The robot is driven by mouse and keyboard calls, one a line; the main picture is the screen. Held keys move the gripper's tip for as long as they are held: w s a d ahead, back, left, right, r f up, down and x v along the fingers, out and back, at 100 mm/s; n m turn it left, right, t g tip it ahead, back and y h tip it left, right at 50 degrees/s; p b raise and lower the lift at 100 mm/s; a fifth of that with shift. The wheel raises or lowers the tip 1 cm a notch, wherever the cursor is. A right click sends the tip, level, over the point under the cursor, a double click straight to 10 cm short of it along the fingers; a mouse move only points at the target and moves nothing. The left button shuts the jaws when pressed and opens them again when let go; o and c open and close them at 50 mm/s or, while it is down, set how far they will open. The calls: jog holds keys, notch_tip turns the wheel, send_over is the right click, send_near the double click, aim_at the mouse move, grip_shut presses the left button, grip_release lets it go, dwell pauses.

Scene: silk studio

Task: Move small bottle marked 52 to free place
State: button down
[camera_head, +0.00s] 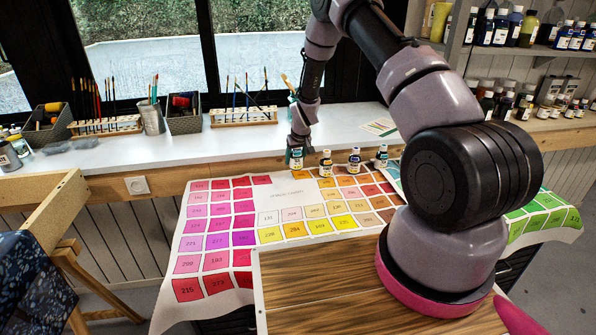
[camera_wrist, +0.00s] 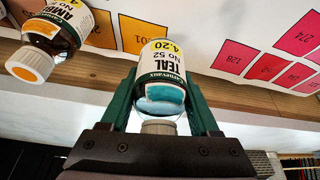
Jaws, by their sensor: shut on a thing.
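The small bottle marked 52 (camera_wrist: 161,72) has a label reading TEAL No 52 and blue-green paint inside. In the wrist view it sits between the two green fingers of my gripper (camera_wrist: 163,100), which is shut on it. In the head view my gripper (camera_head: 297,143) is at the far edge of the colour chart, with the bottle (camera_head: 295,158) just below it. I cannot tell whether the bottle touches the chart.
An amber bottle (camera_wrist: 45,40) stands close beside in the wrist view. Several small bottles (camera_head: 354,160) stand in a row to the right on the colour chart (camera_head: 290,192). The white counter (camera_head: 230,145) behind has brush racks and bins, with bare stretches between.

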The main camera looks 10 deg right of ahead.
aim_at(295, 168)
jog(key=shift+f, duration=2.3)
jog(key=shift+f, duration=0.15)
jog(key=shift+c, duration=0.6)
grip_release()
